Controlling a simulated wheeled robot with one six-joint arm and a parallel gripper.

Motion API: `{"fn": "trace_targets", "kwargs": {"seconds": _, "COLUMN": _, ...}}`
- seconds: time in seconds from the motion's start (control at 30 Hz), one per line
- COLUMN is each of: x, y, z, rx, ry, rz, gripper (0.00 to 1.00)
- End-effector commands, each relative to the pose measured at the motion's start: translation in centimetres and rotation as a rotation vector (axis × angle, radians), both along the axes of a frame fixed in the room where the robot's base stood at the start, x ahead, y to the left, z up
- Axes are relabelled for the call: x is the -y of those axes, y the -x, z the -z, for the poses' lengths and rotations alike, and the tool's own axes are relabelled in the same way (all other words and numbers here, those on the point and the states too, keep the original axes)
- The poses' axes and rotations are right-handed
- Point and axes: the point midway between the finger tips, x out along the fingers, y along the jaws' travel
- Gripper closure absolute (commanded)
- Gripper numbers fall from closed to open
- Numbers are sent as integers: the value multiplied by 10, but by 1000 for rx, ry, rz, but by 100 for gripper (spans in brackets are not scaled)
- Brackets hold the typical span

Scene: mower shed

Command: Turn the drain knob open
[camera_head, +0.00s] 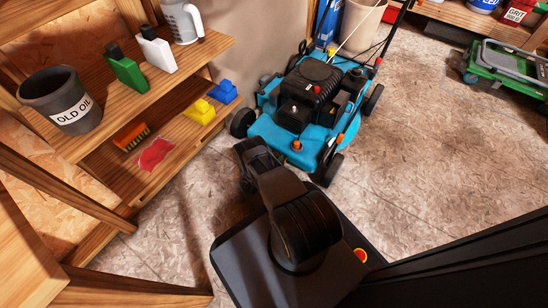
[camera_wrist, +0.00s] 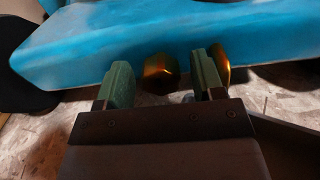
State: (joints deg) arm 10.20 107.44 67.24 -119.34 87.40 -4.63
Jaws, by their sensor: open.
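The blue mower (camera_head: 304,105) stands on the floor with a black engine on top. In the wrist view its blue deck (camera_wrist: 150,38) fills the top. A brass-orange, faceted knob (camera_wrist: 160,72) shows under the deck's edge, between the two green fingers of my gripper (camera_wrist: 164,83). The fingers are open, with a gap on both sides of the knob. A second brass-orange piece (camera_wrist: 222,62) is partly hidden behind the right finger. I cannot tell for certain which piece is the drain knob. In the head view my arm hides the gripper.
A wooden shelf (camera_head: 203,54) at left holds an "OLD OIL" pot (camera_head: 62,98), green and white bottles, and a jug. A brush, a red cloth, and yellow and blue items lie on its lower board. The floor (camera_head: 420,150) between is clear.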

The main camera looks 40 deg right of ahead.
Motion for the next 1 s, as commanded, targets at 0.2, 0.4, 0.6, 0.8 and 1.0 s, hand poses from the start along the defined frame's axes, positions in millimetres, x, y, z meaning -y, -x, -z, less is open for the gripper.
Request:
{"fn": "trace_targets", "kwargs": {"seconds": 0.2, "x": 0, "y": 0, "z": 0, "rx": 0, "ry": 0, "rz": 0, "gripper": 48}}
{"fn": "trace_targets", "kwargs": {"seconds": 0.4, "x": 0, "y": 0, "z": 0, "rx": 0, "ry": 0, "rz": 0, "gripper": 67}}
{"fn": "trace_targets", "kwargs": {"seconds": 0.6, "x": 0, "y": 0, "z": 0, "rx": 0, "ry": 0, "rz": 0, "gripper": 86}}
{"fn": "trace_targets", "kwargs": {"seconds": 0.8, "x": 0, "y": 0, "z": 0, "rx": -12, "ry": 4, "rz": 0, "gripper": 87}}
{"fn": "trace_targets", "kwargs": {"seconds": 1.0, "x": -1, "y": 0, "z": 0, "rx": -90, "ry": 31, "rz": 1, "gripper": 87}}
